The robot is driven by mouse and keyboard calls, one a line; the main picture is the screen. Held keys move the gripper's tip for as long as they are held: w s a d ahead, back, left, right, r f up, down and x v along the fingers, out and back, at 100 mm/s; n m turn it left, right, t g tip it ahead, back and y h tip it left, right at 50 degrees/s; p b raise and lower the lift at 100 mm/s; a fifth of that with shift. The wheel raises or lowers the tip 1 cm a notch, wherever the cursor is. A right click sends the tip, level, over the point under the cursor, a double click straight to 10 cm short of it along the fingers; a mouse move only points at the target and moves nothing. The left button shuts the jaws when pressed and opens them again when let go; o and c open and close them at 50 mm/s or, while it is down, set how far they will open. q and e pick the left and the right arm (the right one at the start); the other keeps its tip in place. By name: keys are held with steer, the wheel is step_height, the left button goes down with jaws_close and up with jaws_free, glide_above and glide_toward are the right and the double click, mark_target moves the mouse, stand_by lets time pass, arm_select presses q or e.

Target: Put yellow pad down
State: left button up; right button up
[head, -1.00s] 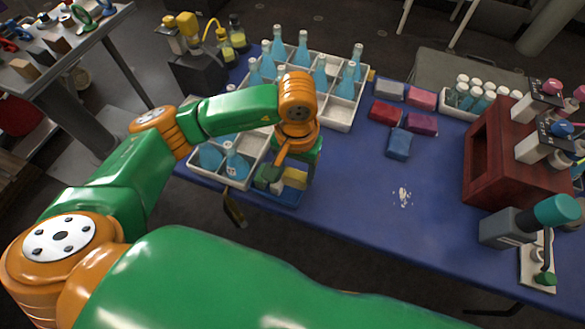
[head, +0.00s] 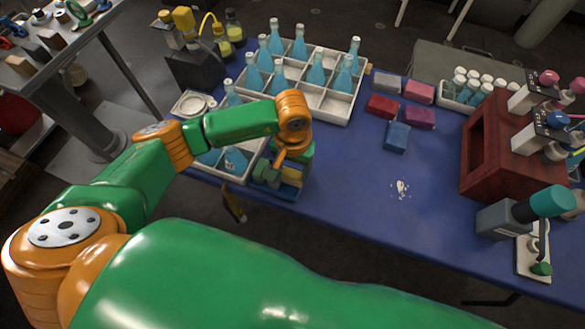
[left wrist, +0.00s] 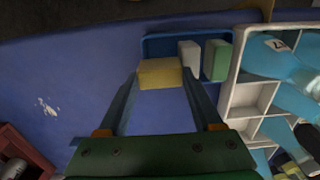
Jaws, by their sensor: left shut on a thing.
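The yellow pad (head: 292,175) is between the fingers of my left gripper (head: 280,163). In the left wrist view, my left gripper (left wrist: 160,82) is shut on the yellow pad (left wrist: 160,73). The pad is at the left part of a small blue tray (left wrist: 186,38), beside a white pad (left wrist: 190,60) and a green pad (left wrist: 216,60). I cannot tell whether the yellow pad touches the tray floor. In the head view the blue tray (head: 283,193) is at the table's near edge, partly hidden by my gripper. My right gripper is not in view.
White divided crates with blue bottles (head: 340,108) stand behind and left of the tray. Red and blue packs (head: 397,137) lie right of them. A dark red wooden box (head: 490,160) is at the right. White crumbs (head: 400,188) lie on the otherwise clear blue table middle.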

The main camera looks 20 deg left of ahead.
mark_target(292, 173)
arm_select(q)
steer(key=shift+f, duration=0.15)
steer(key=o, duration=1.5)
steer(key=shift+c, duration=0.2)
steer(key=shift+r, duration=0.25)
steer(key=shift+r+p, duration=0.6)
steer(key=shift+p, duration=0.35)
step_height(292, 173, up, 12)
steer(key=b, duration=0.2)
steer(key=shift+f+b, duration=0.2)
steer(key=shift+b, duration=0.1)
